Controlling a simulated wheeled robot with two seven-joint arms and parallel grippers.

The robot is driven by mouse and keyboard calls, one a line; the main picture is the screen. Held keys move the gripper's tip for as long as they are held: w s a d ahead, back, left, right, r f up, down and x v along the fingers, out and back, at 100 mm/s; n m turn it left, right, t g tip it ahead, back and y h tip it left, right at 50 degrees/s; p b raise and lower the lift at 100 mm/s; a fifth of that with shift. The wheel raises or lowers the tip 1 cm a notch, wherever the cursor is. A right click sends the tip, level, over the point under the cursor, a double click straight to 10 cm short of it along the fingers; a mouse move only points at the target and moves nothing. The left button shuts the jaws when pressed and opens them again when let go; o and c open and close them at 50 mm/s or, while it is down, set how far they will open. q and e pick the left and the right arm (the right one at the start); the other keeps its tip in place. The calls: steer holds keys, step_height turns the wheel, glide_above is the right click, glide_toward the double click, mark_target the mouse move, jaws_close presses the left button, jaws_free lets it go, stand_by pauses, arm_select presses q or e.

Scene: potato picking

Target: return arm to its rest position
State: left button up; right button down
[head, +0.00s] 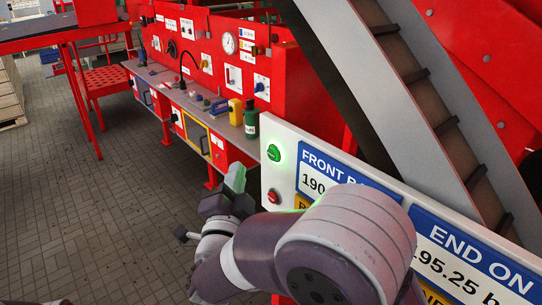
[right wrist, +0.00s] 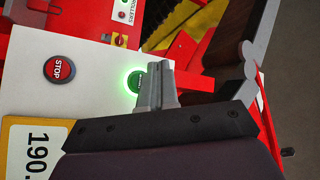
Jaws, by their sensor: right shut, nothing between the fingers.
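My right gripper (head: 236,174) is shut and empty. In the head view it points up just left of the white control panel (head: 264,134), and my arm covers the lower middle of the picture. In the right wrist view the shut fingers (right wrist: 155,68) overlap part of the green button (right wrist: 134,82), which glows. I cannot tell whether they touch it. The green button also shows in the head view (head: 274,153), above a red button (head: 273,196) marked STOP in the right wrist view (right wrist: 59,68). My left gripper is not in view.
A red machine (head: 205,55) with a gauge (head: 229,43) and knobs stands behind. A green bottle (head: 251,119) and a yellow item (head: 235,111) stand on its ledge. The tiled floor (head: 75,215) at left is clear.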

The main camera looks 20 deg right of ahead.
stand_by(0.6)
steer(key=a+f+n+g+y, duration=0.5)
steer(key=a+f+n+y, duration=0.5)
steer(key=f, duration=0.3)
steer(key=s+d+f+n+g+y, duration=0.1)
steer(key=s+d+f+n+g, duration=0.1)
steer(key=s+f+n+g, duration=0.35)
steer(key=s+d+f+g+h, duration=0.1)
steer(key=s+d+f+g, duration=0.1)
steer(key=s+d, duration=0.4)
steer(key=s+d+f+n+g+h, duration=0.1)
steer(key=s+d+f+g, duration=0.1)
steer(key=s+d+g, duration=0.2)
steer(key=s+d, duration=0.2)
steer(key=d, duration=0.2)
steer(key=shift+f+g, duration=0.2)
steer(key=shift+g, duration=0.15)
steer(key=shift+n, duration=0.25)
